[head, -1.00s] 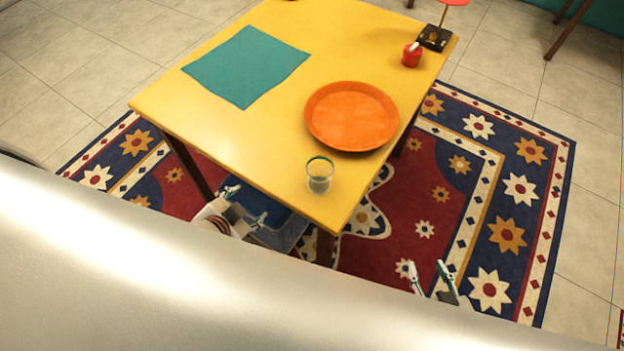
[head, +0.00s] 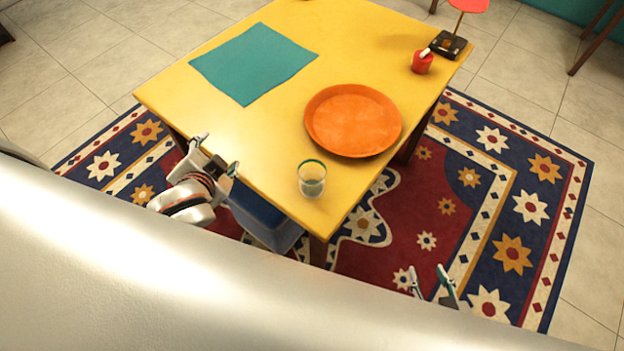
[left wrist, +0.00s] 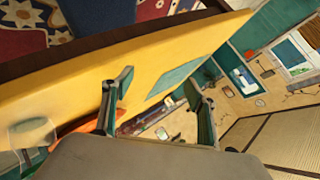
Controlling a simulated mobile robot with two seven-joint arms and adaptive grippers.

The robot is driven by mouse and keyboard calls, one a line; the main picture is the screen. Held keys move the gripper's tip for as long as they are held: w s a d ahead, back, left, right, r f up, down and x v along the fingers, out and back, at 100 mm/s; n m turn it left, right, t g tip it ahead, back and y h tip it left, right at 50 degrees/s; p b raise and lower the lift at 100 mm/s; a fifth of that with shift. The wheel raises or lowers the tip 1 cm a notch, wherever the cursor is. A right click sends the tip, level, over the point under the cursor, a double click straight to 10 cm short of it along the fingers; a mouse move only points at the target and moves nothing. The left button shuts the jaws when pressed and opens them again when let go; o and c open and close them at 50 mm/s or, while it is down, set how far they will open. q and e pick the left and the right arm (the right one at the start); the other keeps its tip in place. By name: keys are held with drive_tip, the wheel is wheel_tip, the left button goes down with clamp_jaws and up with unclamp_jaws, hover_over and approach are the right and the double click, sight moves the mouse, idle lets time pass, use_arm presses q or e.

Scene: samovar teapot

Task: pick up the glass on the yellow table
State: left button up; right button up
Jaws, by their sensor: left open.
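The clear glass (head: 312,180) with a green rim stands upright near the front corner of the yellow table (head: 240,135). It also shows, blurred, at the left of the left wrist view (left wrist: 32,132). My left gripper (head: 217,153) is open and empty, at the table's front-left edge, to the left of the glass and apart from it. In the left wrist view its fingers (left wrist: 158,84) are spread with nothing between them. My right gripper (head: 427,270) is at the lower right, away from the table, with its fingers apart and empty.
An orange plate (head: 353,120) lies just behind the glass. A teal cloth (head: 254,62) lies farther back left. A red pot (head: 422,62) and a dark stand (head: 449,45) are at the far right corner. A blue chair seat (head: 262,218) is beneath the front edge.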

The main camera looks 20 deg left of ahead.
use_arm(q)
drive_tip(key=w+d+r+t+h, duration=0.2)
drive_tip(key=w+d+r+t, duration=0.3)
drive_tip(key=r, duration=0.4)
drive_tip(key=w+d+r+t+h, duration=0.25)
drive_tip(key=w+d+r, duration=0.35)
drive_tip(key=r, duration=0.4)
drive_tip(key=d+r+m+t+h, duration=0.3)
drive_tip(key=d+r+h, duration=0.5)
drive_tip(key=d+r, duration=0.2)
drive_tip(key=s+d+m+g+h, duration=1.1)
drive_tip(key=d+m+g+h, duration=0.25)
drive_tip(key=d+g, duration=0.25)
drive_tip(key=n+g+y, duration=0.5)
drive_tip(key=y, duration=1.2)
hover_over(312, 178)
drive_tip(key=s+a, duration=0.1)
drive_tip(key=s, duration=0.1)
drive_tip(key=f, duration=2.3)
drive_tip(key=shift+s+a+f, duration=0.15)
drive_tip(key=shift+a+f, duration=0.05)
drive_tip(key=shift+f, duration=0.2)
drive_tip(key=shift+a+f, duration=0.15)
drive_tip(key=shift+f, duration=0.2)
drive_tip(key=shift+x, duration=3.6)
drive_tip(key=shift+a, duration=0.15)
drive_tip(key=c, duration=1.2)
